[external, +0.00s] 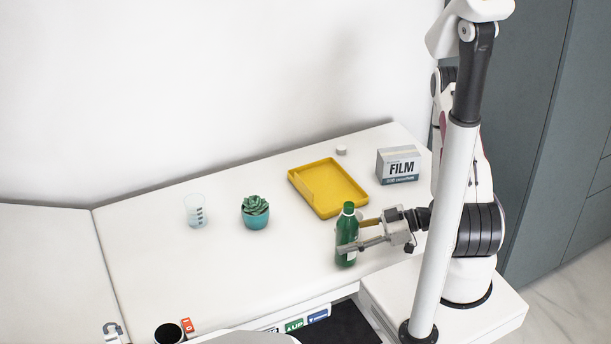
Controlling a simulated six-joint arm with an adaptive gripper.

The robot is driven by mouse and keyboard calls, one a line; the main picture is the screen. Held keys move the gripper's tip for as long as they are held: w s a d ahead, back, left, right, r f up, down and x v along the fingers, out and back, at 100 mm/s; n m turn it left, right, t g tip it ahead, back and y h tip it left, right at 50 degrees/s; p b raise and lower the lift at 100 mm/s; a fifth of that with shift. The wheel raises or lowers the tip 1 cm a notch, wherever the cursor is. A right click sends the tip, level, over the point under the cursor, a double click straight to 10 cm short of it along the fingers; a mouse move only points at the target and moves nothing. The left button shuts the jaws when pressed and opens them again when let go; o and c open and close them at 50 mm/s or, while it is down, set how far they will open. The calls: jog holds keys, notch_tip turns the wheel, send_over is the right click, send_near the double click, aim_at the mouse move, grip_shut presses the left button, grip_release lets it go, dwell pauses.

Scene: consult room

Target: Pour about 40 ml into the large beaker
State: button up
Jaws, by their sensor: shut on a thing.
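A green bottle (347,232) with a green cap and a pale label stands upright near the front right of the white couch top. My gripper (350,235) reaches in from the right and is shut on the bottle's body. I cannot tell whether the bottle's base touches the surface. A clear beaker (195,211) with dark graduation marks stands at the left of the same surface, well apart from the bottle. It looks empty, but it is small in view.
A teal-potted succulent (256,213) stands between beaker and bottle. A yellow tray (328,187) lies behind the bottle, with a white FILM box (398,165) and a small white round thing (341,150) beyond. A dark cup (168,334) is at the front edge. The front middle surface is clear.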

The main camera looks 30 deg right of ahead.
jog(key=shift+w+a, duration=0.1)
jog(key=shift+w, duration=0.05)
jog(key=shift+w+a+r, duration=0.2)
jog(key=shift+w+a, duration=0.55)
jog(key=shift+w, duration=0.2)
jog(key=w+a+r+m+t+h, duration=0.1)
jog(key=w+a+m+t+h, duration=0.1)
jog(key=w+a, duration=0.7)
jog(key=w+a+m+t+h, duration=0.3)
jog(key=w+a, duration=0.6)
jog(key=a, duration=0.6)
jog(key=w+a+r+m+t+h, duration=0.1)
jog(key=w+a+m, duration=0.3)
jog(key=w+a, duration=0.5)
jog(key=shift+a+r+t+h, duration=0.35)
jog(key=shift+a+t+h, duration=0.45)
jog(key=shift+a, duration=0.9)
jog(key=shift+w, duration=0.1)
